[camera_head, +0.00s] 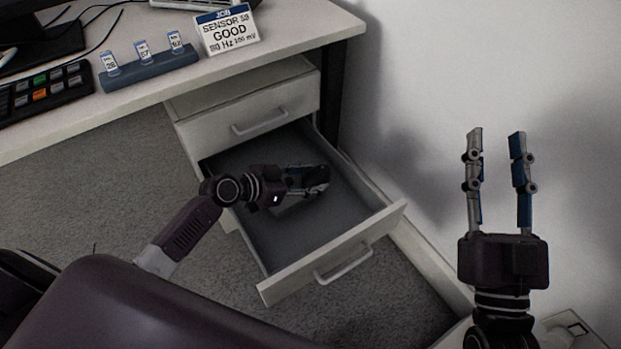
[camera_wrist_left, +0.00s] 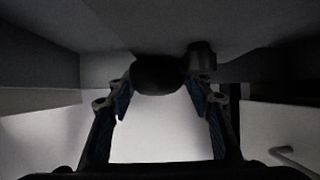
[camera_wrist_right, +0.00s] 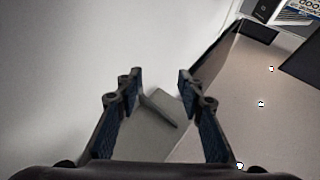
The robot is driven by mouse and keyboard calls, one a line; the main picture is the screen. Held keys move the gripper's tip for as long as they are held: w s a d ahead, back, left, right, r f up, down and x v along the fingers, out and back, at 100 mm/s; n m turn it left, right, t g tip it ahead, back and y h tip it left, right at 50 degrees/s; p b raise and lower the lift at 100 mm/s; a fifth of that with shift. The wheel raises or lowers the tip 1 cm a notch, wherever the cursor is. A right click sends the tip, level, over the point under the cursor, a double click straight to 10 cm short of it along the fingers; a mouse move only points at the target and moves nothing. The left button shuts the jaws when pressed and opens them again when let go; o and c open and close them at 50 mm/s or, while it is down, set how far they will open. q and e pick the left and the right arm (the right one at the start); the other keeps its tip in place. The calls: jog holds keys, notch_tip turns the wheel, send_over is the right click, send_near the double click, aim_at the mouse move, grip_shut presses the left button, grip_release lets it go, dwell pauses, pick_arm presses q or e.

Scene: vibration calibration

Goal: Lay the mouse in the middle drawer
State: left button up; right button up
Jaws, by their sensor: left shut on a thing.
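The middle drawer (camera_head: 384,226) of the white cabinet under the desk is pulled out, and its grey floor shows. My left gripper (camera_head: 308,178) is over this drawer, inside its outline in the head view. In the left wrist view it is shut on the dark, rounded mouse (camera_wrist_left: 158,72), held between the fingertips. In the head view the mouse is mostly hidden by the fingers, and I cannot tell whether it touches the drawer floor. My right gripper (camera_head: 496,142) is open and empty, raised to the right of the drawer near the wall.
The closed top drawer (camera_head: 262,120) sits just above the open one. The desk (camera_head: 120,101) carries a keypad (camera_head: 45,93), a blue rack with small labelled pieces (camera_head: 150,66) and a sensor card (camera_head: 228,30). The white wall is at the right.

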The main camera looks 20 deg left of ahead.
pick_arm(q)
jog(key=shift+f, duration=0.2)
jog(key=o, duration=1.2)
pick_arm(e)
jog(key=shift+s+r+t, duration=0.3)
jog(key=shift+r, duration=0.2)
jog(key=shift+s+r+t, duration=0.25)
jog(key=shift+r+t, duration=0.05)
jog(key=shift+r, duration=0.2)
jog(key=shift+w+f, duration=0.1)
